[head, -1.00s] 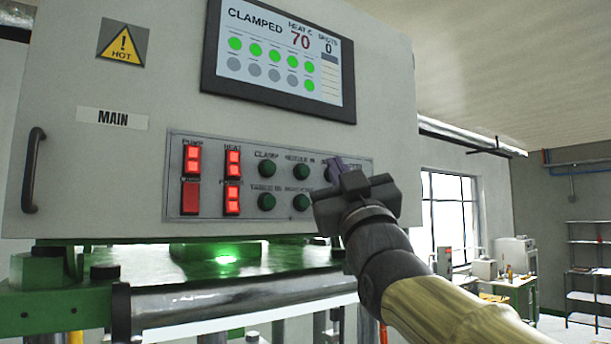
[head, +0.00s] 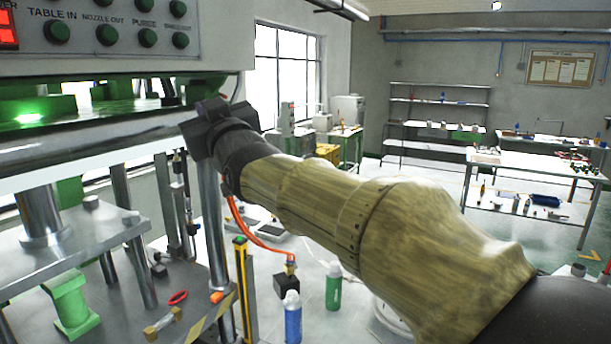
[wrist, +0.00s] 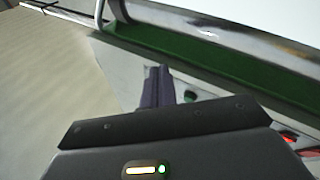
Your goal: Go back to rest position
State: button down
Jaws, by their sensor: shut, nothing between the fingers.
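My gripper (wrist: 157,86) is shut and empty; its two dark fingers lie together in the wrist view. In the head view the dark gripper body (head: 207,128) is at the end of my arm, in front of the machine's right side, below the button panel (head: 118,28). The fingertips are hard to make out there. In the wrist view the panel (wrist: 122,75) and the machine's green edge (wrist: 235,65) lie beyond the fingers. I cannot tell the exact gap to them.
A steel bar (head: 95,140) runs along the machine just left of my gripper. A lower metal table (head: 60,250) carries a red-handled tool (head: 177,297). Blue (head: 292,318) and green (head: 333,287) bottles stand below my arm. Worktables (head: 540,165) and shelves (head: 437,120) are far right.

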jog(key=d+f+m+g+h, duration=0.25)
jog(key=d+f, duration=0.35)
jog(key=f, duration=0.5)
jog(key=w+d+f+m+g+h, duration=0.1)
jog(key=d+f+g+h, duration=0.15)
jog(key=d+f, duration=0.55)
jog(key=d+f+m+g+h, duration=0.15)
jog(key=d+f+h, duration=0.25)
jog(key=f, duration=0.9)
jog(key=s+d+f+m+g+h, duration=0.1)
jog(key=s+d+f+m+g, duration=0.1)
jog(key=s+d+f+g, duration=0.2)
jog(key=s+d+f+m+g+h+b, duration=0.1)
jog(key=s+d+f+m+g+h, duration=0.1)
jog(key=s+d+f, duration=0.8)
jog(key=s+f+m+g, duration=0.1)
jog(key=s+f+g, duration=0.1)
jog(key=s+f, duration=0.4)
jog(key=shift+s+d, duration=0.15)
jog(key=shift+d, duration=0.2)
jog(key=shift+a, duration=0.1)
